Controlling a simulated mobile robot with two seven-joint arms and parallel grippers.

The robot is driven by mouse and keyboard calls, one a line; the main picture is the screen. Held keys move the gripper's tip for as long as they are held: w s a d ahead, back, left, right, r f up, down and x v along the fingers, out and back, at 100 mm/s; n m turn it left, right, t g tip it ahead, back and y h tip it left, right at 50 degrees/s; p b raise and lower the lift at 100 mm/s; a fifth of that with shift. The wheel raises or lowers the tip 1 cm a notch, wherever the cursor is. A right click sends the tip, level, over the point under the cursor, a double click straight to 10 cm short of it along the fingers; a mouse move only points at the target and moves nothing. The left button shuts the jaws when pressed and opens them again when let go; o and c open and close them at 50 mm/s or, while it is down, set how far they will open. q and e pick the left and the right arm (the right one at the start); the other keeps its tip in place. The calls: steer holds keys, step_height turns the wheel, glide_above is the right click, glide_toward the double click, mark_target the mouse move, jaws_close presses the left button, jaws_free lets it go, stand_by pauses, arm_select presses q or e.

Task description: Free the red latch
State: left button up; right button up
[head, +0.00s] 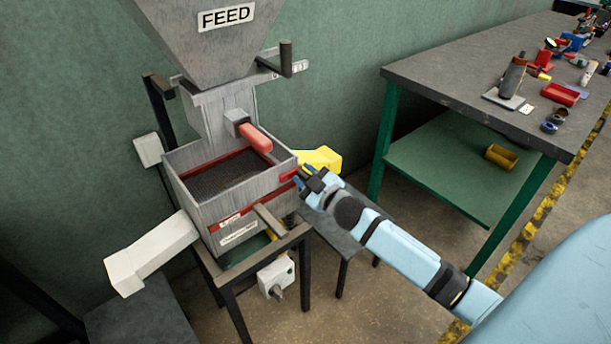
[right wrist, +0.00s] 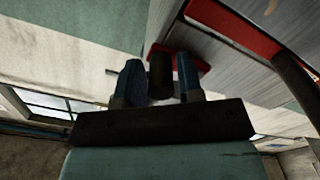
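The red latch (head: 289,175) sits on the right side of the grey machine's box. It also shows in the right wrist view as a red plate (right wrist: 191,63) with a dark knob (right wrist: 160,75) standing out from it. My right gripper (head: 306,177) is at the latch. Its two blue fingers (right wrist: 159,82) stand on either side of the knob, very close to it. I cannot tell whether they press on it. My left gripper is not in view.
The box has a sieve deck (head: 222,174), a red handle (head: 257,138), a white chute (head: 152,252) and a yellow spout (head: 320,158). A hopper (head: 205,45) stands above. A workbench (head: 450,68) with tools is at the right. Floor between is clear.

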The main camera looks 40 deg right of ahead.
steer(key=shift+o, duration=0.8)
steer(key=shift+s+f, duration=0.1)
steer(key=shift+s, duration=0.15)
steer(key=s+d, duration=0.1)
steer(key=s, duration=1.2)
steer(key=shift+s, duration=0.15)
